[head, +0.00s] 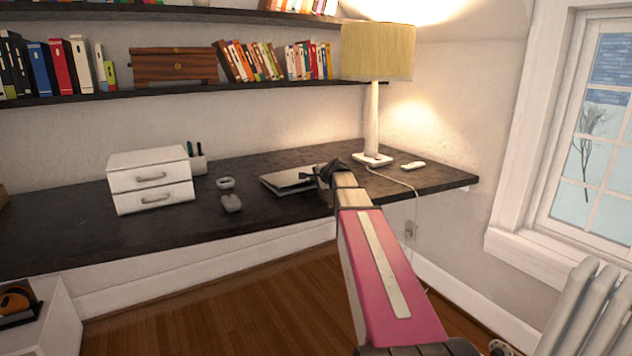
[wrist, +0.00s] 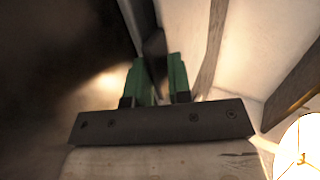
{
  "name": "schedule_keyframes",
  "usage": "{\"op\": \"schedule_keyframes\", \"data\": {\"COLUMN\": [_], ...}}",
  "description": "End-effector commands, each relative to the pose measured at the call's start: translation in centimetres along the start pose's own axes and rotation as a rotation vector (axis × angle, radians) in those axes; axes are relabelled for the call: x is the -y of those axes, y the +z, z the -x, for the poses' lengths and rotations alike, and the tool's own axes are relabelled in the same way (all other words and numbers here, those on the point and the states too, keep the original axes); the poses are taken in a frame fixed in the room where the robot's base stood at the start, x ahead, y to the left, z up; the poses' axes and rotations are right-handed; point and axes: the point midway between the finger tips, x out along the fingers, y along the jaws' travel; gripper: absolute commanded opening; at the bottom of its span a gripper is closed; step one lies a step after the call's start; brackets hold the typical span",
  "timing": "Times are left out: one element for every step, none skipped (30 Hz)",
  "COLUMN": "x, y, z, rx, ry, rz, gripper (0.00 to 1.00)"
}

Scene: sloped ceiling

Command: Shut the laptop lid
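The laptop (head: 287,181) lies on the dark desk as a thin grey slab, low and close to flat. Its right end is hidden behind my gripper, and I cannot tell whether the lid is fully down. My gripper (head: 322,176) is at the laptop's right end, at about desk height. I cannot tell whether it touches the laptop. In the wrist view, the two green fingers of my gripper (wrist: 161,72) stand close together with a narrow gap. A dark edge shows at the gap, and I cannot tell whether it is held.
A lamp (head: 374,120) stands just behind and right of my gripper, its cord hanging over the desk (head: 100,235) edge. A shelf (head: 170,90) with books runs above.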

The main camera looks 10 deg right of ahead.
Motion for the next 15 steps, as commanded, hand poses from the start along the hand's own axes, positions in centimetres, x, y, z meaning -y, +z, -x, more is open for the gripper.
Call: {"op": "schedule_keyframes", "data": {"x": [0.1,0.1,0.1,0.1,0.1,0.1,0.1,0.1,0.1,0.0,0.0,0.0,0.0,0.0,0.0], "y": [0.0,0.0,0.0,0.0,0.0,0.0,0.0,0.0,0.0,0.0,0.0,0.0,0.0,0.1,0.1], "z": [-0.2,-0.2,-0.2,-0.2,-0.1,-0.1,-0.1,-0.1,-0.1,0.0,0.1,0.4,0.6,0.9,1.5], "rx": [0.002,0.001,0.001,0.001,0.001,0.001,0.001,0.001,0.001,0.0,0.0,0.0,0.0,0.0,0.0], "ry": [0.001,0.001,0.001,0.001,0.0,0.0,0.0,0.0,0.0,0.0,0.0,0.0,0.0,0.0,0.0], "rz": [0.001,0.001,0.0,0.0,0.0,0.0,0.0,0.0,0.0,0.0,0.0,0.0,0.0,0.0,0.0], "gripper": [0.32,0.34,0.34,0.34,0.34,0.34,0.34,0.34,0.34,0.34,0.34,0.34,0.34,0.34,0.34]}}
